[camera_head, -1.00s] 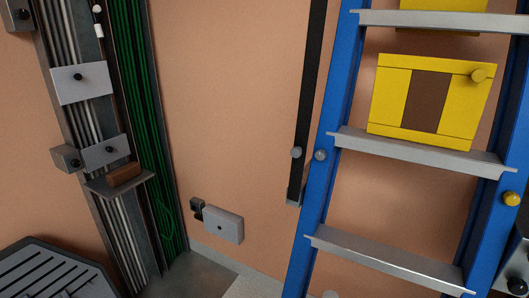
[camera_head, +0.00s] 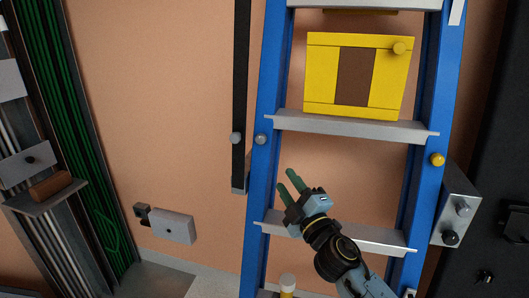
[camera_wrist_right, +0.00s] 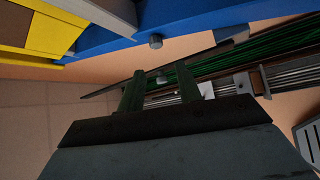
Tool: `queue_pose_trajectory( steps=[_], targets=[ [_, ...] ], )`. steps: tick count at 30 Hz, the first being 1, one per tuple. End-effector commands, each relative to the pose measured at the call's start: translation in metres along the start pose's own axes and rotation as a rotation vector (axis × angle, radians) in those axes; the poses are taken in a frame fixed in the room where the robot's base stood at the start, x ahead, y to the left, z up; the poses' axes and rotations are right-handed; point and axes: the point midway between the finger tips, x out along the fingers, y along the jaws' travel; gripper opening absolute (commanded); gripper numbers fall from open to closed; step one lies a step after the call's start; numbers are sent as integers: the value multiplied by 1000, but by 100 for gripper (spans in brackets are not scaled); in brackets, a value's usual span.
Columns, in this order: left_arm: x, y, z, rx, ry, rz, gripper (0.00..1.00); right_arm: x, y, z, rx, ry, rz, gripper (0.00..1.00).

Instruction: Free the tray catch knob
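Several knobs show, and I cannot tell for sure which is the tray catch knob. A grey round knob (camera_head: 261,139) sits on the left blue rail, beside another grey knob (camera_head: 236,138) on the black upright bar. A yellow knob (camera_head: 437,160) sits on the right blue rail. My right gripper (camera_head: 286,181) is open and empty, below and right of the two grey knobs, in front of the rack. In the right wrist view, its green fingers (camera_wrist_right: 157,88) stand apart, with a grey knob (camera_wrist_right: 156,42) on the blue rail beyond them. My left gripper is out of view.
The blue rack has grey shelves (camera_head: 350,127), with a yellow and brown box (camera_head: 313,75) on one. A grey box with knobs (camera_head: 455,208) is right of the rack. Green cables (camera_head: 60,120) run up the left. The wall between is mostly bare.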

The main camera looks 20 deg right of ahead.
Motion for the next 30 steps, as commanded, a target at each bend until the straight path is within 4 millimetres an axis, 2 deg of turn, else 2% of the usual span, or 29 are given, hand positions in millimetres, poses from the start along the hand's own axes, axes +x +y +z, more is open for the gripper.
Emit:
queue_pose_trajectory(
  steps=[1, 5, 21, 30],
  targets=[
    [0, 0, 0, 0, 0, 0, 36, 3, 6, -4, -10, 10, 14, 35],
    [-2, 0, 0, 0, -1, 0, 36, 15, 10, -5, -14, 13, 21, 35],
    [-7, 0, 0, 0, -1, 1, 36, 113, 10, -6, -12, 12, 18, 35],
    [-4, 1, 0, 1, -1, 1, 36, 134, 10, -6, -12, 11, 16, 35]
  ],
)
